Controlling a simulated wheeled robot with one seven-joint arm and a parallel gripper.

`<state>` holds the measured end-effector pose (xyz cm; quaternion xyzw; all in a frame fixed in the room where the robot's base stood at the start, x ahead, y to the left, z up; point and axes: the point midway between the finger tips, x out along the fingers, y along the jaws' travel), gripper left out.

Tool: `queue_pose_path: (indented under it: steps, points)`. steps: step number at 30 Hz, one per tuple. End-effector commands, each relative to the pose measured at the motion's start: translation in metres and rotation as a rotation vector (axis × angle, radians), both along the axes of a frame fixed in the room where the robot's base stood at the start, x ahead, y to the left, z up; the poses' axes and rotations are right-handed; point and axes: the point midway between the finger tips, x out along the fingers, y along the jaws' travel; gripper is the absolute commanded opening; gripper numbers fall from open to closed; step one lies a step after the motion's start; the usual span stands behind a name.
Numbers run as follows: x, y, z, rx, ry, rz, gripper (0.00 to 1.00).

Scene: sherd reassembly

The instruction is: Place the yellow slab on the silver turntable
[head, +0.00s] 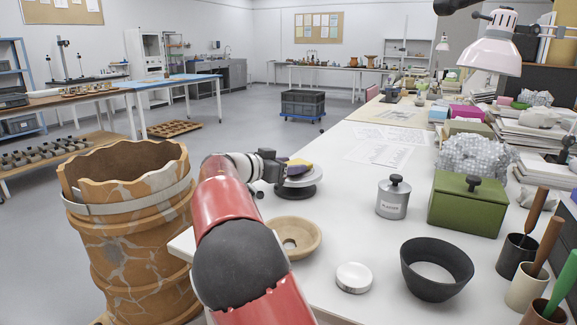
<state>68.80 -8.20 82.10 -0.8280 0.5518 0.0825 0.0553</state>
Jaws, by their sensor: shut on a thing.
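My gripper (284,163) reaches out over the white table in the head view, at the far end of my red arm. It is shut on the yellow slab (299,163), a small piece with a darker purplish part showing below its top. The silver turntable (303,181), a pale round disc on a dark base, stands right below the slab. The slab overlaps the turntable's back part in the picture. I cannot tell whether the slab touches the disc or hangs just above it. My gripper hides the turntable's left side.
A tan ring-shaped dish (310,236), a silver canister (391,200), a round white-topped tin (353,278), a black bowl (437,284) and a green box (465,212) stand on the table (345,225). A large cracked jar (130,240) stands left of my arm. Papers (385,145) lie behind the turntable.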

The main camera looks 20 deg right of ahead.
Motion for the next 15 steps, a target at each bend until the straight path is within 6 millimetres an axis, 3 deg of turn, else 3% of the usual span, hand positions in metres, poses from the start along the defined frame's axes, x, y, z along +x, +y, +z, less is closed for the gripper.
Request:
queue_pose_path:
  steps: [10, 11, 15]
  points:
    - [0.0002, 0.0001, -0.0041, 0.000, 0.000, 0.001, 0.27]
    - [0.0001, 0.0000, -0.0025, 0.000, 0.000, 0.000, 0.58]
    - [0.0001, 0.0001, -0.0022, 0.000, 0.000, 0.000, 0.76]
